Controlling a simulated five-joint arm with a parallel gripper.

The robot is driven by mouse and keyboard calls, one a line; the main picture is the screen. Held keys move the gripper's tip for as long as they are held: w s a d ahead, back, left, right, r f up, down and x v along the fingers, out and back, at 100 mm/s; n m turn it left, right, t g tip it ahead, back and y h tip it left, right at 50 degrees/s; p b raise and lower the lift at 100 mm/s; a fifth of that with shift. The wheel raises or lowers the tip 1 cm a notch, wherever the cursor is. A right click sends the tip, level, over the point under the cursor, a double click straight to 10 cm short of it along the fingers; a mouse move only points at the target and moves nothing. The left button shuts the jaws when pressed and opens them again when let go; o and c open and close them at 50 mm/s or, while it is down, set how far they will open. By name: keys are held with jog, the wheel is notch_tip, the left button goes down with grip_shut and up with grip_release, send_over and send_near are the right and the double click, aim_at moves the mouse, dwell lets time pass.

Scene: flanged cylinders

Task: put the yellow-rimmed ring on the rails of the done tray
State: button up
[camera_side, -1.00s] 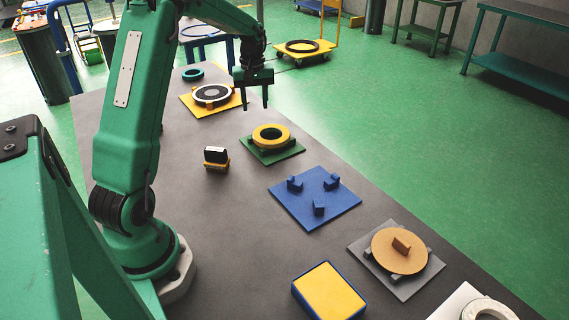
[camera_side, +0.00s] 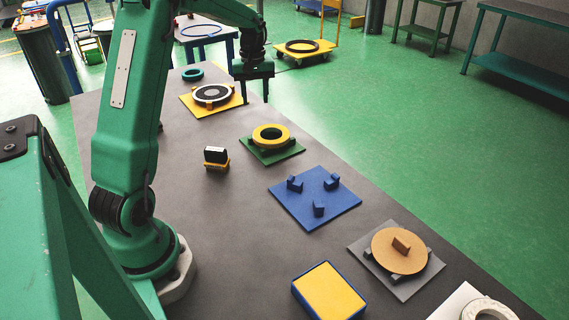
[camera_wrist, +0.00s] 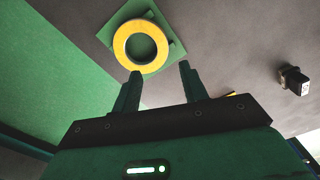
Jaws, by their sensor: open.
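The yellow-rimmed ring (camera_side: 257,134) lies flat on a green square tray (camera_side: 284,154), raised on small supports. In the wrist view the ring (camera_wrist: 121,46) lies beyond my fingertips, and its dark centre opening is visible. A blue square tray (camera_side: 290,208) stands nearer the side camera, with three blue angled blocks standing up on it and nothing resting on them. No label shows which tray is the done tray. My gripper (camera_side: 255,101) is open and empty, with its fingers pointing down, above the table's far part. The fingers (camera_wrist: 160,72) also show in the wrist view.
A yellow tray (camera_side: 193,110) with a black-and-white ring and a teal ring (camera_side: 193,73) lie further back. A small black-and-yellow block (camera_side: 216,159) stands left of the green tray. Nearer are a grey tray (camera_side: 404,288) with a tan disc and a yellow-topped blue box (camera_side: 328,291).

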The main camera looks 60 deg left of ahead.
jog(key=s+d+r+m+t, duration=0.2)
jog(key=s+d+r+m, duration=0.3)
jog(key=d, duration=0.6)
jog(key=s+d+r+m+t, duration=0.2)
jog(key=s+d+r+m, duration=0.3)
jog(key=d, duration=0.6)
jog(key=s+d+f+m+t, duration=0.1)
jog(key=s+d+m, duration=0.2)
jog(key=s, duration=0.6)
jog(key=shift+s+d, duration=0.15)
jog(key=shift+d, duration=0.95)
